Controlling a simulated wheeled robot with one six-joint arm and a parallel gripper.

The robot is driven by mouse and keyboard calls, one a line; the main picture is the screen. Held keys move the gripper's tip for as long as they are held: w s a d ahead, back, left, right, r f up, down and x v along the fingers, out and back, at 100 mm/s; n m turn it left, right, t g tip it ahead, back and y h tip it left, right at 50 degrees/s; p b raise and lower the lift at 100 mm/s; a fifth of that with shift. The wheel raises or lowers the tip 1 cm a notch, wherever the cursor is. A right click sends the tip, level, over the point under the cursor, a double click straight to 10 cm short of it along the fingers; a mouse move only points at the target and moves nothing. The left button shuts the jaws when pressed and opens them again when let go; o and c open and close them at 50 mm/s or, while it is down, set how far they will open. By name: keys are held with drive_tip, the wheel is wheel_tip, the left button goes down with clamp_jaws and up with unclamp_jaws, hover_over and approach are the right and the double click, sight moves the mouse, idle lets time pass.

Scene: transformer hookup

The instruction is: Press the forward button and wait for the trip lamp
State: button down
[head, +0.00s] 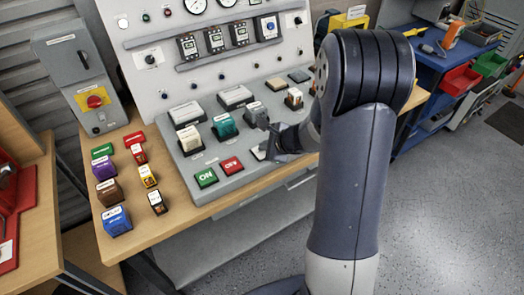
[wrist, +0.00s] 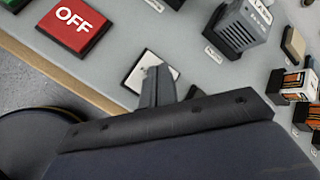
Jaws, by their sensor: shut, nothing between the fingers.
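A white square button (head: 257,154) sits on the sloping grey desk, right of the red OFF button (head: 232,165). It also shows in the wrist view (wrist: 138,76); any word on it is hidden or unreadable, so I cannot tell if it is the forward button. My gripper (head: 264,150) is shut and empty, and its tips (wrist: 156,70) overlap the white button in the wrist view. I cannot tell whether they touch it. A green lamp (head: 145,17) and a red lamp (head: 168,12) sit high on the upright panel; I cannot tell which lamp is the trip lamp.
The green ON button (head: 206,177) is left of OFF. A teal block (head: 224,127) and a grey block (head: 255,113) stand behind my gripper. Several coloured blocks lie on the wooden bench (head: 160,228) at left. My arm hides the desk's right end.

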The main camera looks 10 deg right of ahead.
drive_tip(key=shift+f, duration=0.2)
idle(0.5)
drive_tip(key=shift+r+p, duration=0.4)
drive_tip(key=shift+r, duration=0.45)
